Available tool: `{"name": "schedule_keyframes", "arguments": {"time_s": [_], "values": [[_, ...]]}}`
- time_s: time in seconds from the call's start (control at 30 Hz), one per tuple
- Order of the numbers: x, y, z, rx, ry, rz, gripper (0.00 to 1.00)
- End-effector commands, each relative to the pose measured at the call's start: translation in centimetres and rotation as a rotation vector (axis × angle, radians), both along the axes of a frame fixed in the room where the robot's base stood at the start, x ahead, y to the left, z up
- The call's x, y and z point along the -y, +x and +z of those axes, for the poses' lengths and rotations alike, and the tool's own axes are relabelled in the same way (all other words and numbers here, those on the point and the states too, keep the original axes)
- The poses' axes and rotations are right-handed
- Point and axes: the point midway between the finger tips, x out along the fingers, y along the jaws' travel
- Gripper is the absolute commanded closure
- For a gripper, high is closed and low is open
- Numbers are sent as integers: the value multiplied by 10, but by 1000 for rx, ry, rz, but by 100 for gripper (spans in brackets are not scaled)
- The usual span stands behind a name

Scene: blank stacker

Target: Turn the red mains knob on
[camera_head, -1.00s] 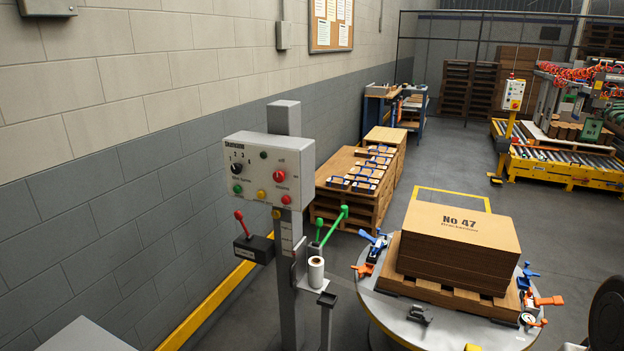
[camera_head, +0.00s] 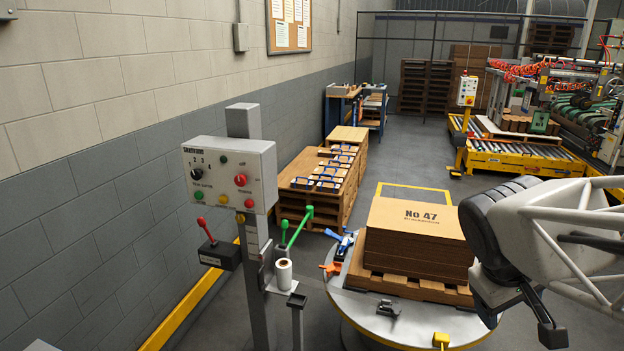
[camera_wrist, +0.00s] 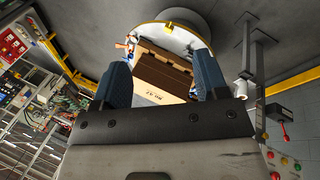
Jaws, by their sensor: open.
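The control panel (camera_head: 213,168) is a grey box on a post at the left. A larger red knob (camera_head: 240,180) is on its right side, with small print around it that I cannot read clearly. A smaller red button (camera_head: 249,203) lies just below it. The knob's setting is too small to tell. In the wrist view the panel is upside down at the lower right, with the red knob (camera_wrist: 275,176) at the bottom edge. My gripper (camera_wrist: 162,62) is open and empty, its two blue fingers apart. My arm enters the head view at the right, far from the panel.
A black selector (camera_head: 197,174), a green button (camera_head: 197,197) and a yellow one (camera_head: 222,199) share the panel. A red lever (camera_head: 206,228) and a green lever (camera_head: 299,226) stand below. A round table (camera_head: 372,322) carries a pallet of cardboard (camera_head: 413,228) between arm and panel.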

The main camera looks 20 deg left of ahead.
Motion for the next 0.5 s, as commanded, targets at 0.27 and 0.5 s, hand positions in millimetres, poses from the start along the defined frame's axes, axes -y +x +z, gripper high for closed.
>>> {"name": "schedule_keyframes", "arguments": {"time_s": [0.27, 0.5], "values": [[-36, 72, 12, -29, -235, 268, 33], [-83, 134, 20, -36, -441, 494, 33]]}}
